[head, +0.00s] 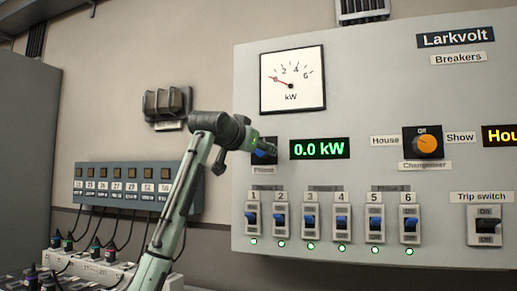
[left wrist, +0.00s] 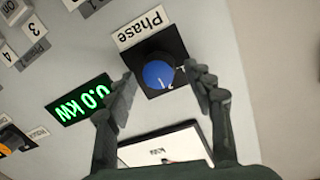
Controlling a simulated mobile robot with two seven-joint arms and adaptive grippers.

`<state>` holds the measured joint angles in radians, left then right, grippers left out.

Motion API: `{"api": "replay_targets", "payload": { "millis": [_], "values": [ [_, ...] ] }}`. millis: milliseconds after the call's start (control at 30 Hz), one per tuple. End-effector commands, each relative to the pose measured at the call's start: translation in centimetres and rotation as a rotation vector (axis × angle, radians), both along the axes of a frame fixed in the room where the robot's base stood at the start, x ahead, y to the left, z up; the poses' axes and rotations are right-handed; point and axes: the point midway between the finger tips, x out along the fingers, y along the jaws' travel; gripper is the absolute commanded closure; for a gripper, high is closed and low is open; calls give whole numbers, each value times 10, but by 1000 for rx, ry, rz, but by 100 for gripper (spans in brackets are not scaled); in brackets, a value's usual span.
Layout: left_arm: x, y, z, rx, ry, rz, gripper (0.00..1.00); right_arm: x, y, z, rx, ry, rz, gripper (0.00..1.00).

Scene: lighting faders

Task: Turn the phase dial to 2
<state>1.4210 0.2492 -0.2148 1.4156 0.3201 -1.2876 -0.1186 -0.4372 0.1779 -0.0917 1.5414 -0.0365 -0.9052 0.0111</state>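The blue phase dial (left wrist: 158,74) sits on a black square plate under a white "Phase" label (left wrist: 142,28) in the left wrist view. A white pointer line shows on the knob; the plate's markings are too small to read. My left gripper (left wrist: 161,82) is open, with one finger on each side of the dial and a gap to the knob. In the head view the gripper covers much of the dial (head: 264,157), leaving only part of its plate and blue knob visible. My right gripper is in neither view.
The kW meter (head: 292,80) is above the dial, and the green "0.0 kW" display (head: 319,149) is right of it. Several blue breaker switches (head: 310,221) line up below. An orange changeover knob (head: 428,146) is farther right. A socket strip (head: 124,184) is at left.

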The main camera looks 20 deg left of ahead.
Motion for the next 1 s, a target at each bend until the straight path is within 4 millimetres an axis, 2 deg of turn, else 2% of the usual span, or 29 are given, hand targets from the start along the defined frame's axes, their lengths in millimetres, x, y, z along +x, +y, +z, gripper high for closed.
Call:
{"api": "replay_targets", "payload": {
  "millis": [200, 333, 700, 833, 1000],
  "values": [
    [-1, 0, 0, 0, 0, -1, 47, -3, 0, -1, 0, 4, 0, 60],
    [-11, 1, 1, 0, -2, -1, 47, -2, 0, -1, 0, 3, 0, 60],
    [-86, 7, 7, 1, -2, 0, 47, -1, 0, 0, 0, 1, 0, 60],
    [-106, 9, 9, 1, -1, 1, 47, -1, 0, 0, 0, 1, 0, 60],
    [-118, 10, 9, 0, 1, 0, 47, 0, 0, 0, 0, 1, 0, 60]
  ]
}}
